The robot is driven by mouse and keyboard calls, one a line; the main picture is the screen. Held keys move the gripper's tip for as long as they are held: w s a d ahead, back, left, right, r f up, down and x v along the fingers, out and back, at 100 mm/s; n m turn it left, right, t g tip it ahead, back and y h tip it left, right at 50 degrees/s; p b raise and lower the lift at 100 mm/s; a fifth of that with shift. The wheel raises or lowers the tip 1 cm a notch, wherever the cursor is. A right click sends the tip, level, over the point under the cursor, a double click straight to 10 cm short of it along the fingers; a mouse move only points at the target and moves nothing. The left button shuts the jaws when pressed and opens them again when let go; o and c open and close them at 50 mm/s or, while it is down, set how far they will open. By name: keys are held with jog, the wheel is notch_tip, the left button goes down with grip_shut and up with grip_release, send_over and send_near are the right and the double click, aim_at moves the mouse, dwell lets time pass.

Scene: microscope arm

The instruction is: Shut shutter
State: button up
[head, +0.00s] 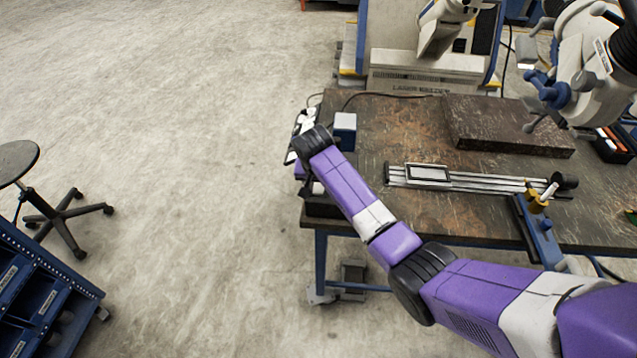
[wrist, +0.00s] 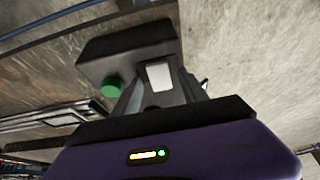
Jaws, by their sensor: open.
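A dark box (wrist: 128,48) with a round green knob (wrist: 112,87) and a pale rectangular piece (wrist: 159,76) lies ahead of my gripper (wrist: 160,84) in the wrist view. I take this box to be the shutter unit, but its state is unclear. My gripper is open, its dark fingers on either side of the pale piece; whether they touch it I cannot tell. In the head view a dark box (head: 322,206) sits at the table's left front corner, below my purple arm. My gripper is mostly hidden there behind my wrist.
The worn worktable (head: 405,135) bears a small blue-and-white box (head: 345,130), a slider rail (head: 470,181) and a dark slab (head: 510,125). A microscope head (head: 590,85) hangs at the right. A stool (head: 50,205) and blue drawers (head: 45,300) stand left; the floor between is clear.

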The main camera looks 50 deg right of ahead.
grip_shut()
jog(key=shift+w+d+r+g+y, duration=0.15)
jog(key=shift+d+g+y, duration=0.1)
jog(key=shift+g+y, duration=0.2)
jog(key=shift+w+d+f+g+y+b, duration=0.1)
jog(key=shift+d+g+y+b, duration=0.1)
jog(key=shift+g+y, duration=0.25)
jog(key=shift+w+d+f+g+y+b, duration=0.1)
jog(key=shift+g+y+b, duration=0.1)
jog(key=shift+y, duration=0.3)
jog(key=shift+g+y+b, duration=0.3)
jog(key=shift+y+b, duration=0.1)
jog(key=shift+r, duration=0.1)
grip_release()
